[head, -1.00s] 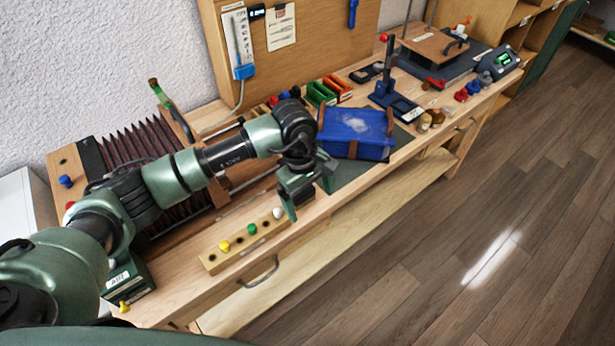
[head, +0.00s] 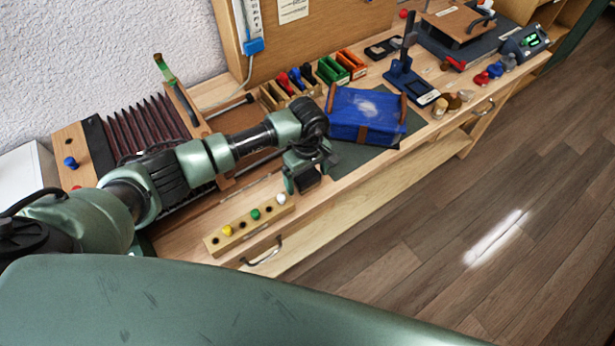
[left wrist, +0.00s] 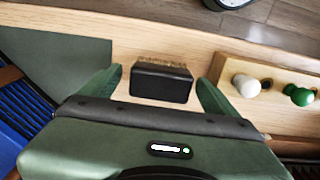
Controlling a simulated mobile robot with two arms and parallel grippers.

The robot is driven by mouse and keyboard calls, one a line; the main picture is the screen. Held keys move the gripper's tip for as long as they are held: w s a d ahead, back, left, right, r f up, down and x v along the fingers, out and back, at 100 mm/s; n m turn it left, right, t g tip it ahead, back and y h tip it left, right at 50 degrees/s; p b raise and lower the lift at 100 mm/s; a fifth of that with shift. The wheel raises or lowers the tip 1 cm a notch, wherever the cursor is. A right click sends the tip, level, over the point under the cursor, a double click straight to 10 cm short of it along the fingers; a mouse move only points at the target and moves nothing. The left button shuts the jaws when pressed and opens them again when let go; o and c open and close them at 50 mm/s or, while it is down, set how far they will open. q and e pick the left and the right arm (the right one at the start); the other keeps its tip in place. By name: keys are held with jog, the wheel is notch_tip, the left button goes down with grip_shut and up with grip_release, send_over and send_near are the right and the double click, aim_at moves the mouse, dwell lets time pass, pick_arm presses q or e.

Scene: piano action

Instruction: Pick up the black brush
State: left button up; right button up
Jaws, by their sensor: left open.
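The black brush (left wrist: 160,84) shows in the left wrist view as a black block with a tan bristle edge on its far side. It lies on the wooden bench top. My left gripper (left wrist: 158,90) is open, with one green finger on each side of the brush and a visible gap at both sides. In the head view the left gripper (head: 306,172) is over the bench's front part, and the dark brush (head: 308,180) shows between its fingers, partly hidden. My right gripper is in neither view.
A wooden peg block (head: 246,230) with yellow, green and white pegs stands close beside the gripper. A blue case (head: 366,116) lies on a dark green mat (head: 350,158) on the other side. The bench's front edge is near.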

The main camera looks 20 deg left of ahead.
aim_at(307, 176)
pick_arm(q)
jog(key=c, duration=1.2)
jog(key=shift+c, duration=1.4)
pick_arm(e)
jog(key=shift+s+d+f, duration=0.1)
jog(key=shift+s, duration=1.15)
pick_arm(q)
jog(key=shift+r, duration=0.1)
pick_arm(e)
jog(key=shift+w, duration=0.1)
